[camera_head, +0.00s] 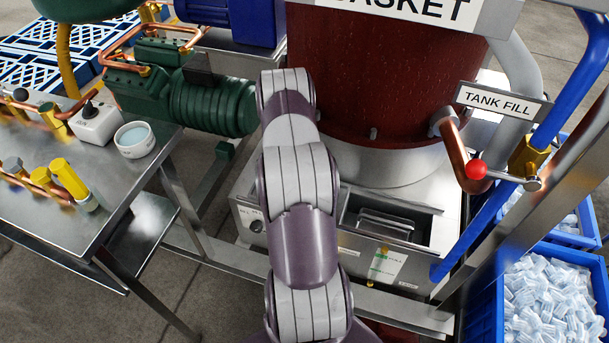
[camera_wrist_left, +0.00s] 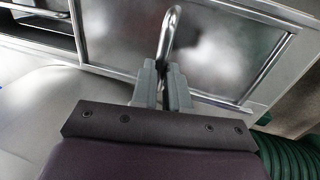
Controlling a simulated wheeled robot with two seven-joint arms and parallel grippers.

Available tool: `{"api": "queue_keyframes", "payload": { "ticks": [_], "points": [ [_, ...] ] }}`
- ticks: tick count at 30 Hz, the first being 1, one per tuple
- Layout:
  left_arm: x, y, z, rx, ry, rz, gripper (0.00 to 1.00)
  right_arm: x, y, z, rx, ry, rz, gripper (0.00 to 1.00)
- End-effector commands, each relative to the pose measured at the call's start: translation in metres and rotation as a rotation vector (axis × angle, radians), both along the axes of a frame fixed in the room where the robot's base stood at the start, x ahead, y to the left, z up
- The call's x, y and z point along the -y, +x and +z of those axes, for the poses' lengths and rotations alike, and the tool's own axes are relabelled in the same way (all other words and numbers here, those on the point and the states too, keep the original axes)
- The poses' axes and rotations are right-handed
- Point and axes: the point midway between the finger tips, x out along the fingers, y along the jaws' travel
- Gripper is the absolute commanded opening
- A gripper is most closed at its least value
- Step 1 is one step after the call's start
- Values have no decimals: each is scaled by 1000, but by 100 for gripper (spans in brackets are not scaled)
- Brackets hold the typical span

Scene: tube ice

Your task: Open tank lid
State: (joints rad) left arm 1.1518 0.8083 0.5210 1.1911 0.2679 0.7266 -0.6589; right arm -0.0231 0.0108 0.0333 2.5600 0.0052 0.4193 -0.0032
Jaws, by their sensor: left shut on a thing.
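In the left wrist view, my left gripper (camera_wrist_left: 163,85) is shut on a bent metal bar handle (camera_wrist_left: 171,30). The handle is in front of a shiny grey metal panel (camera_wrist_left: 215,50) with a raised frame, which looks like the tank lid. I cannot tell whether the panel is raised or lies closed. In the head view, my arm reaches up the middle, in front of the steel tank base (camera_head: 250,222) and the dark red cylinder (camera_head: 370,75) above it. The gripper, the handle and most of the panel are hidden there. My right gripper is in neither view.
An open recess (camera_head: 392,219) shows in the tank base, right of my arm. A copper pipe and red-knobbed valve (camera_head: 477,169) are at the right. Blue crates of ice (camera_head: 472,290) stand lower right. A green compressor (camera_head: 210,103) and steel table (camera_head: 120,205) are left.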

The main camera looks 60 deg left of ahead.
Motion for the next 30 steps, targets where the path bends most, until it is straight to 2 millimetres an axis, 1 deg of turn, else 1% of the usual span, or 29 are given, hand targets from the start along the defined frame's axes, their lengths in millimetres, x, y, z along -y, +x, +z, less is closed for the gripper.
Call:
{"api": "queue_keyframes", "payload": {
  "ticks": [6,7,9,17,20,23,27,30],
  "points": [
    [-2,1,1,2,5,1,0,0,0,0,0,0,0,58],
    [-2,1,1,2,5,1,21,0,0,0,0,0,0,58],
    [-1,1,1,2,5,1,40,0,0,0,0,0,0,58],
    [-1,1,1,1,2,0,40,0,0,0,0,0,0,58],
    [-2,0,10,2,4,1,40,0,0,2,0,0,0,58],
    [-6,-3,32,3,6,1,40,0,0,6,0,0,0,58],
    [-12,-8,71,3,7,1,40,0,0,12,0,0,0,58],
    [-16,-11,95,2,7,0,40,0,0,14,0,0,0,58]
  ]
}}
